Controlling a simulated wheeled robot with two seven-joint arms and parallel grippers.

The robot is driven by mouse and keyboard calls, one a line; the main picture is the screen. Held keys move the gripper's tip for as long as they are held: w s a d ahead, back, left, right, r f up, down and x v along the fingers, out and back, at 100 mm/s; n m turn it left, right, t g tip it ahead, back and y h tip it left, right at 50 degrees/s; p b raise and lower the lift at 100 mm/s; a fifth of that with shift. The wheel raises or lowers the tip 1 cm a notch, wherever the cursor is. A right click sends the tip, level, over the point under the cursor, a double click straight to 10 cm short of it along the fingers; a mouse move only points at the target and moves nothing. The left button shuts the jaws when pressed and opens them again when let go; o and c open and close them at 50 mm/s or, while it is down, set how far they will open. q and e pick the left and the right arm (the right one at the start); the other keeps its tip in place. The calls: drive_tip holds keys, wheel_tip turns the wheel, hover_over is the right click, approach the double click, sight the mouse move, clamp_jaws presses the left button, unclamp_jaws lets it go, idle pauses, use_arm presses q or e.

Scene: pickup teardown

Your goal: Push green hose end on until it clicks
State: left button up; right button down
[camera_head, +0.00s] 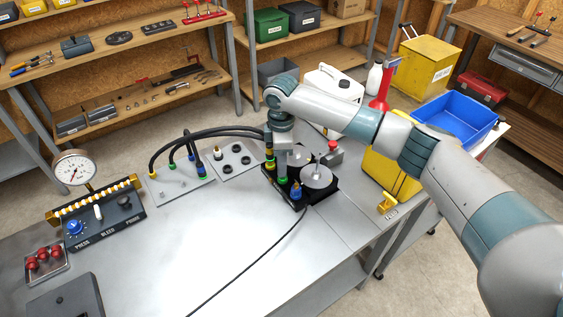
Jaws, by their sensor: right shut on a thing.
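My right gripper (283,164) reaches down from above onto the black block (309,203) at the middle of the bench. It is shut, and a green ring (283,180) shows right at its fingertips, on what looks like the green hose end. The fingers hide most of that end, and I cannot tell if it is fully seated. Black hoses (222,131) arch from a plate with coloured rings (180,188) on the left to the block, beside my gripper. A blue fitting (296,190) stands on the block's front. My left gripper is not in view.
A grey disc (316,176) and a red button (333,146) are close right of my gripper. A plate with dark round fittings (235,172) lies to the left. A control box (105,219) and gauge (73,170) stand far left.

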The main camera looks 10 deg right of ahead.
drive_tip(key=shift+s, duration=0.1)
idle(0.7)
drive_tip(key=c, duration=1.5)
unclamp_jaws()
drive_tip(key=shift+f, duration=0.1)
drive_tip(key=shift+r, duration=0.2)
drive_tip(key=shift+r+b, duration=0.4)
drive_tip(key=shift+r, duration=0.25)
drive_tip(key=shift+r+b, duration=2.55)
drive_tip(key=shift+r, duration=5.35)
drive_tip(key=shift+f, duration=0.1)
